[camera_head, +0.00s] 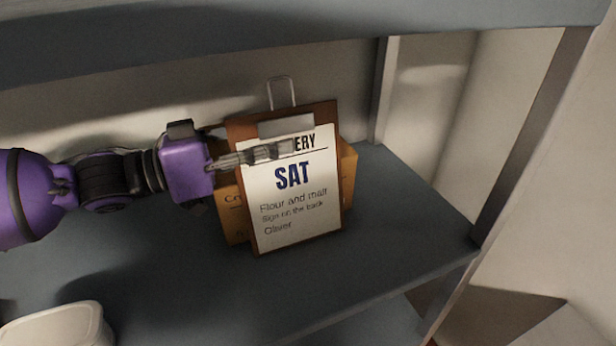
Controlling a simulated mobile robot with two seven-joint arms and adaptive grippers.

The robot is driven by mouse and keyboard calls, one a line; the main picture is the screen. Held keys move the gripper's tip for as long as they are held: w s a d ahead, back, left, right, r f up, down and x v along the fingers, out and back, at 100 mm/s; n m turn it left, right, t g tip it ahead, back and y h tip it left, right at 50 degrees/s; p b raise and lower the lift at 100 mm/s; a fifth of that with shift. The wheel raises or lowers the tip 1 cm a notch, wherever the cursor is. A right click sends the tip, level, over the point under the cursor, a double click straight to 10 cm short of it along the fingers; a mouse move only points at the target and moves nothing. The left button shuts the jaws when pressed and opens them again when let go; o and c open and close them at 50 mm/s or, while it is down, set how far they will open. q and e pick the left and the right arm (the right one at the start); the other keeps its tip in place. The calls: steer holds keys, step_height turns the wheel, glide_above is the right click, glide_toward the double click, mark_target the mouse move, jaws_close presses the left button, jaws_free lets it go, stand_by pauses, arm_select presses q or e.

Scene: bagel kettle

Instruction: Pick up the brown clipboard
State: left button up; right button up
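The brown clipboard (333,170) stands upright, leaning slightly back, on the grey shelf. It has a metal clip, a wire loop on top and a white sheet (290,215) reading "SAT". My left gripper (262,143) comes in from the left at the clipboard's upper left edge. One finger lies in front of the sheet, covering part of the heading. The other seems to pass behind the board, where its tip is hidden. The fingers look spread apart, and I cannot tell whether they touch the board. My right gripper is out of view.
A tan, box-like thing with lettering (235,215) stands close behind the clipboard. A white container (60,328) sits at the lower left. A shelf above (300,28) and a post at the right (530,140) bound the space. The shelf (400,230) is clear right of the clipboard.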

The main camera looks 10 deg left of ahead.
arm_select(q)
steer(key=shift+w+d, duration=0.15)
steer(key=shift+d, duration=0.15)
steer(key=shift+a, duration=0.15)
steer(key=shift+a, duration=0.1)
steer(key=c, duration=0.3)
jaws_close()
steer(key=shift+r, duration=0.15)
